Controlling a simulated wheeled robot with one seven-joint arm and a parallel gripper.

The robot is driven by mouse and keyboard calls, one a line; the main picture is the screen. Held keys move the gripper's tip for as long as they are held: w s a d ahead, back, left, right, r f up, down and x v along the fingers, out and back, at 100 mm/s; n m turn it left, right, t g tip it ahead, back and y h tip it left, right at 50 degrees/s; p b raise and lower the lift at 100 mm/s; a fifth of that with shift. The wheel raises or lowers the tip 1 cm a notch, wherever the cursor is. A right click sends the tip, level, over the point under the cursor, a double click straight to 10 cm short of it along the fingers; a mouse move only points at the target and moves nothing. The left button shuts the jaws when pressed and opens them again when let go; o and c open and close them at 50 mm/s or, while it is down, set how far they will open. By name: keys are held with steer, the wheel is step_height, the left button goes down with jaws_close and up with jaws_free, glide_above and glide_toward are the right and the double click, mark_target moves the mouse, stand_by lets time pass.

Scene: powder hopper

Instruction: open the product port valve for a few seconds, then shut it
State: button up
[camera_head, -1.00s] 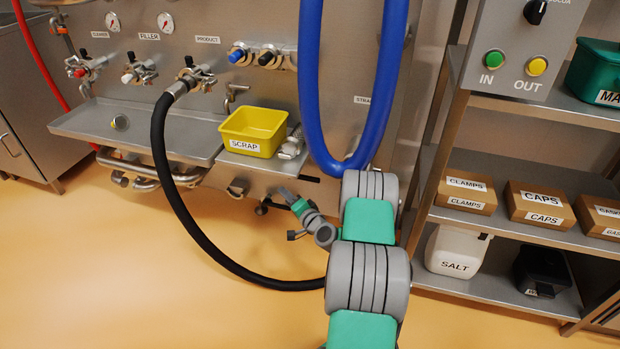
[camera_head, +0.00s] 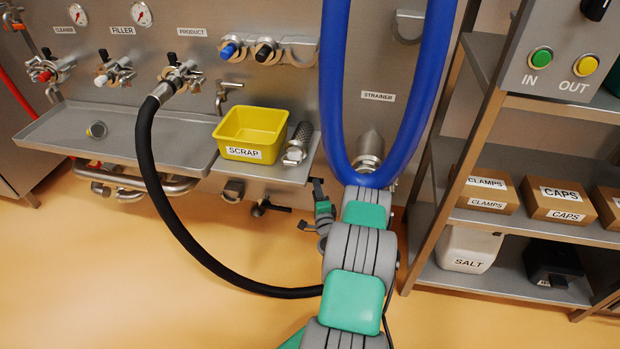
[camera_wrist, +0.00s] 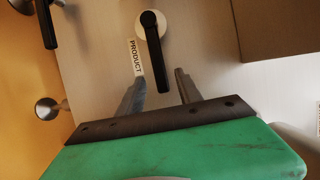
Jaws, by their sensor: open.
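In the wrist view, a black lever (camera_wrist: 156,58) on a pale round hub is beside a PRODUCT label (camera_wrist: 136,57). My gripper (camera_wrist: 160,77) is open, its two fingers apart. The lever's lower end appears between the fingertips; I see no grip, and cannot judge the depth. In the head view, a PRODUCT label (camera_head: 192,32) is above a port with a black-handled valve (camera_head: 180,74) and a black hose (camera_head: 147,150). I cannot tell whether this is the wrist view's lever. My arm's end is low, right of the tray, its fingers unclear.
A blue hose (camera_head: 433,85) hangs in a loop just above my arm. A shelf rack (camera_head: 480,120) with boxes stands at right. A second black lever (camera_wrist: 47,22) is at the wrist view's upper left.

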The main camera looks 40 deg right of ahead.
steer(key=x, duration=0.2)
steer(key=b+x, duration=0.1)
steer(key=x, duration=0.1)
steer(key=shift+w+f, duration=0.1)
steer(key=shift+w, duration=0.3)
steer(key=shift+w+d, duration=0.3)
steer(key=shift+w, duration=0.05)
steer(key=shift+c, duration=0.4)
jaws_close()
